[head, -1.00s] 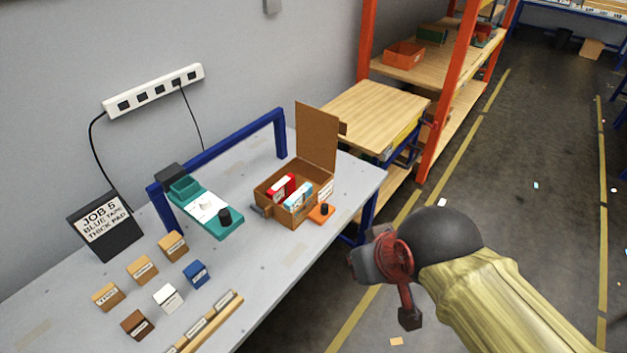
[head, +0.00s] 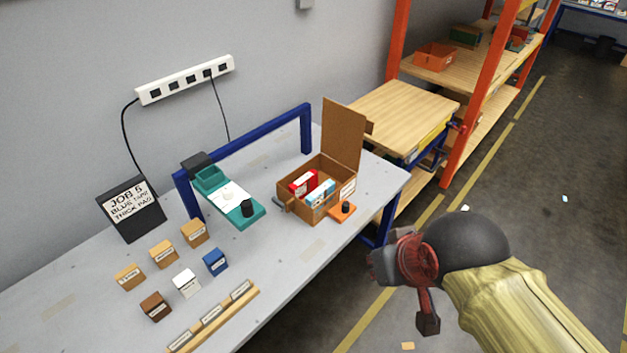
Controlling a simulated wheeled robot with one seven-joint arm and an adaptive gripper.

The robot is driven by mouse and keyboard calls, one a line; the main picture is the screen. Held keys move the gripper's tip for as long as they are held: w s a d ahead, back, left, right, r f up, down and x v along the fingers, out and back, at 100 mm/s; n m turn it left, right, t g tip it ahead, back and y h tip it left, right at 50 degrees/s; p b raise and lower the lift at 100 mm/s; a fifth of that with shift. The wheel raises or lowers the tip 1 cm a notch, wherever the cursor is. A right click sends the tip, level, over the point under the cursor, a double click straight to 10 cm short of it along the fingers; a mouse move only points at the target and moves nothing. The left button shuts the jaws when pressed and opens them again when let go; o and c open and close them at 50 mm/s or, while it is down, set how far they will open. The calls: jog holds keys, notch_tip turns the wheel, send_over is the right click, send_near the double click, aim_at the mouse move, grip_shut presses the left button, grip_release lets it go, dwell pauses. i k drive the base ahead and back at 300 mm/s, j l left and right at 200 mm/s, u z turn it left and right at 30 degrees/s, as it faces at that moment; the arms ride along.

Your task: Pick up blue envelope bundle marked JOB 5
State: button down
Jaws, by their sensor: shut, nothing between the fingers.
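A small blue block-shaped bundle (head: 215,262) with a white label lies on the grey table, at the right end of a group of similar bundles; its label is too small to read. A dark sign (head: 131,208) behind the group reads JOB 5, BLUE TAPE, THICK PAD, with the middle line hard to read. My gripper (head: 382,268) is at the right, off the table's right edge and well apart from the blue bundle. It is shut and empty.
Tan bundles (head: 163,254), a white one (head: 186,283) and a brown one (head: 155,306) surround the blue one. A wooden rail (head: 215,318) lies in front. A teal device (head: 235,207), blue frame (head: 250,142) and open cardboard box (head: 307,206) stand behind. Shelving (head: 425,90) is at right.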

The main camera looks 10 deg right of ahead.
aim_at(323, 191)
jog(key=i+z, duration=0.3)
jog(key=i, duration=0.2)
jog(key=i+j+z, duration=0.25)
jog(key=i, duration=0.25)
